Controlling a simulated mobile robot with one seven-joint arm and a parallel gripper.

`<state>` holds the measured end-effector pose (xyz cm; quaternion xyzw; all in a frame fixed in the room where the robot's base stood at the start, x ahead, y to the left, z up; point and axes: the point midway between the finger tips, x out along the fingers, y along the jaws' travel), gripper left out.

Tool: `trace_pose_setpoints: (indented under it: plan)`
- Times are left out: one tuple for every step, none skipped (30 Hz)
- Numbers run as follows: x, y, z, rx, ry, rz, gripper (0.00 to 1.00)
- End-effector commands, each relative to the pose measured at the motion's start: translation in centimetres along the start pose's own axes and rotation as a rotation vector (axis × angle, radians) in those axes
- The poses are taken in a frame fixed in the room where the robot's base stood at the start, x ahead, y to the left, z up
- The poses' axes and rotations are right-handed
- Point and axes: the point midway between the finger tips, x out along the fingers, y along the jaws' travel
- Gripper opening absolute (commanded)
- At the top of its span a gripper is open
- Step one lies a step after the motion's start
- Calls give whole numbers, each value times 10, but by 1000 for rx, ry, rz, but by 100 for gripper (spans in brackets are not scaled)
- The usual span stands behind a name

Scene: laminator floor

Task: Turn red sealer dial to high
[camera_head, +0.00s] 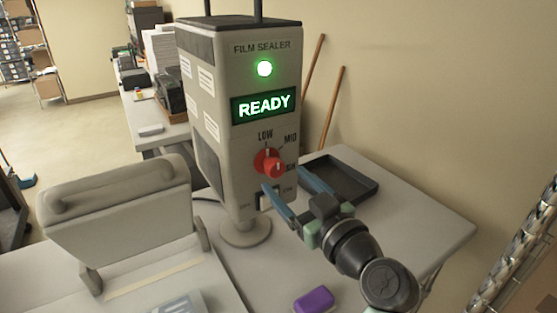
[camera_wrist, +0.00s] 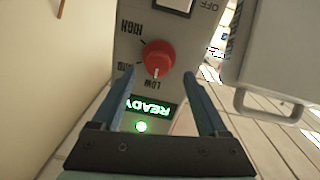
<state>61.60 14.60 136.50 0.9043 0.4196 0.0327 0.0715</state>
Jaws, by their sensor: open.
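The red dial (camera_head: 269,162) is on the front of the grey film sealer (camera_head: 240,75), below its lit green READY display (camera_head: 263,105). Its white pointer mark faces LOW; MID is at its upper right, and the HIGH label is partly hidden in the head view. In the wrist view, which is upside down, the red dial (camera_wrist: 159,58) shows whole with LOW, MID and HIGH beside it. My gripper (camera_head: 283,178) is open in front of the dial. In the wrist view, my gripper (camera_wrist: 162,74) has its fingers either side of the dial's line, with nothing held between them.
An on/off switch (camera_head: 268,197) is below the dial. A dark tray (camera_head: 340,177) lies on the table behind my gripper, and a purple block (camera_head: 314,299) lies at the front. A grey machine with a handle (camera_head: 118,210) stands at left. Two wooden poles lean on the wall.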

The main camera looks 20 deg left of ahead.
Motion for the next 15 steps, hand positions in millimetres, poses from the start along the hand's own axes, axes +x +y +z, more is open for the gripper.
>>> trace_pose_setpoints:
  plan:
    - [10, 0, -5, 1, 0, -3, 77]
    - [15, 0, -5, 1, 0, -2, 77]
    - [21, 0, -4, 1, -1, -2, 77]
    - [25, 0, -4, 0, 0, -1, 77]
    - [28, 1, -3, 0, 0, -1, 77]
    - [32, 1, -3, 0, 0, 0, 77]
    - [35, 1, -3, 0, 0, 0, 77]
    - [37, 1, -2, -1, 1, 1, 77]
    - [40, 1, -2, -1, 0, 1, 77]
    - [41, 1, -1, -1, 0, 1, 77]
    - [42, 0, -1, -1, 0, 1, 77]
    - [44, 0, -1, -1, 0, 1, 77]
    - [44, 0, 0, -1, 0, 1, 77]
    - [44, 0, 0, -1, 0, 2, 77]
    - [45, 0, 0, -1, 0, 2, 77]
